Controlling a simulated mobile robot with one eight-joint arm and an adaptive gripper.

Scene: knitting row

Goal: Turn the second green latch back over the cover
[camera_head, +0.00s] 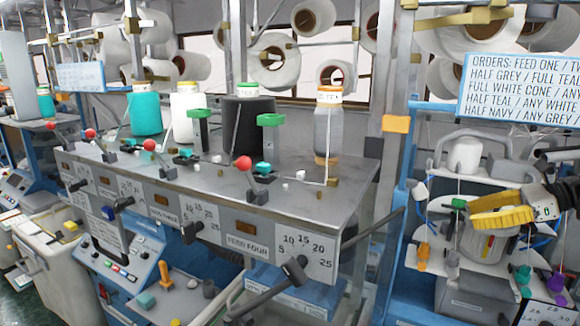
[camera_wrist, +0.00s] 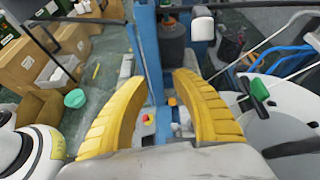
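A green latch (camera_head: 458,203) stands at the left of the round knitting machine (camera_head: 430,235) on the right. It also shows in the wrist view (camera_wrist: 259,90), at the edge of a pale round plate (camera_wrist: 285,115), right of my fingers. Two green flag-shaped pieces stand on the grey bench, one (camera_head: 200,115) farther left and one (camera_head: 270,120) near the grey-white cone. I cannot tell which green piece is the second latch, nor make out the cover clearly. My gripper (camera_head: 500,212) has yellow fingers and hangs over the round machine. In the wrist view (camera_wrist: 160,100) the fingers are apart with nothing between them.
The grey bench (camera_head: 215,190) carries teal, white, black and grey-white cones and red-knobbed levers. A blue post (camera_head: 397,190) separates it from the round machine. A white cone (camera_head: 465,155) sits behind my gripper. Cardboard boxes (camera_wrist: 75,45) stand on the floor.

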